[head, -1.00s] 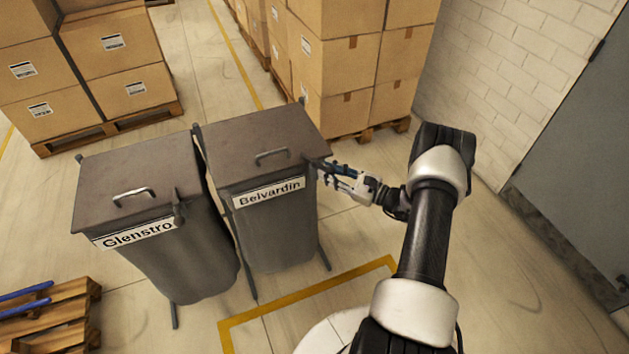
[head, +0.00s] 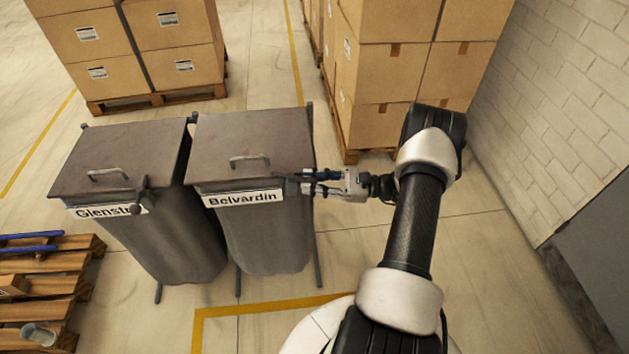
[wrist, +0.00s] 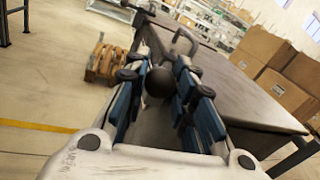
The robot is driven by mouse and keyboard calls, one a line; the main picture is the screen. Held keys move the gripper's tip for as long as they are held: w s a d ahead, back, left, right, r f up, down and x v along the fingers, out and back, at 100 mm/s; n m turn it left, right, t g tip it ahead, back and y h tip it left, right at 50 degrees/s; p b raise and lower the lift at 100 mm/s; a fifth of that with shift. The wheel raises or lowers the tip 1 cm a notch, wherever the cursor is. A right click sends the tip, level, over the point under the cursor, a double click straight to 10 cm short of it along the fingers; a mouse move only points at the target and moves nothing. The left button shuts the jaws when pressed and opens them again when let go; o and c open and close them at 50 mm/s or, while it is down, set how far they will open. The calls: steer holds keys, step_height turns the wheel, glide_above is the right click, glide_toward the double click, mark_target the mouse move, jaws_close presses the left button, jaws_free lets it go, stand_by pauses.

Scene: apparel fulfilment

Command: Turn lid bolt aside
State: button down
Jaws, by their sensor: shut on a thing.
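The Belvardin bin (head: 265,235) is grey with a shut brown lid (head: 255,143) and a handle on top. Its bolt ends in a dark round knob (wrist: 160,83), seen between my fingers in the wrist view. My gripper (head: 300,187) reaches in from the right at the front right corner of this bin and is shut on the knob. In the head view the fingers mostly hide the bolt. The Glenstro bin (head: 165,240) stands to the left with its lid (head: 120,160) shut and a dark bolt knob (head: 134,208) showing over its label.
Stacked cartons on pallets stand behind the bins at left (head: 140,45) and right (head: 400,70). A wooden pallet (head: 60,285) lies at front left. A brick wall (head: 560,130) is at the right. The floor right of the bins is clear.

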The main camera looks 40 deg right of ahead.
steer(key=shift+w+d+g, duration=0.1)
steer(key=shift+d+g, duration=0.05)
steer(key=shift+g, duration=0.15)
steer(key=c, duration=1.3)
jaws_free()
